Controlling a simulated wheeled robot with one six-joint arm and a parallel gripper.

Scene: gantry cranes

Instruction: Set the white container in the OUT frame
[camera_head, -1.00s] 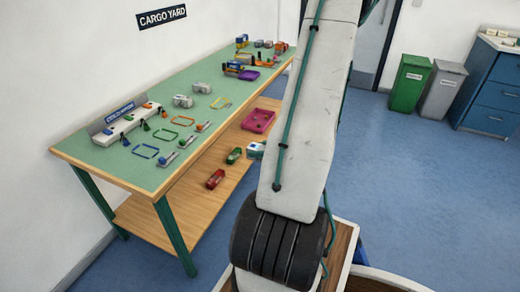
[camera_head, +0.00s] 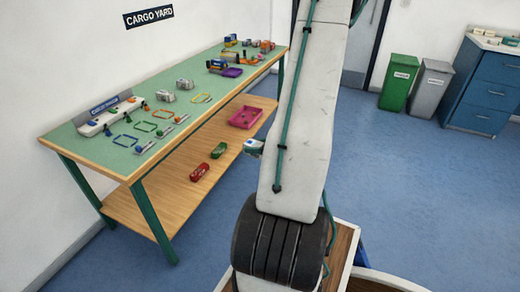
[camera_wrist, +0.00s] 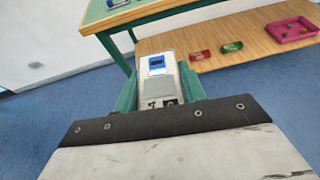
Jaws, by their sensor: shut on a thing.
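The white container (camera_wrist: 157,88) has a blue patch on top and sits between the teal fingers of my gripper (camera_wrist: 159,80) in the wrist view. My gripper is shut on it, holding it above the floor in front of the table. In the head view the white container (camera_head: 256,144) shows just left of my arm, which hides part of it. I cannot read which is OUT.
The table (camera_head: 85,150) has a lower wooden shelf (camera_head: 165,205) with a red container (camera_head: 199,172), a green container (camera_head: 218,150) and a magenta tray (camera_head: 246,117). Small grey models and a sign rack (camera_head: 105,117) stand on top. Bins (camera_head: 400,85) and blue drawers (camera_head: 488,85) stand right.

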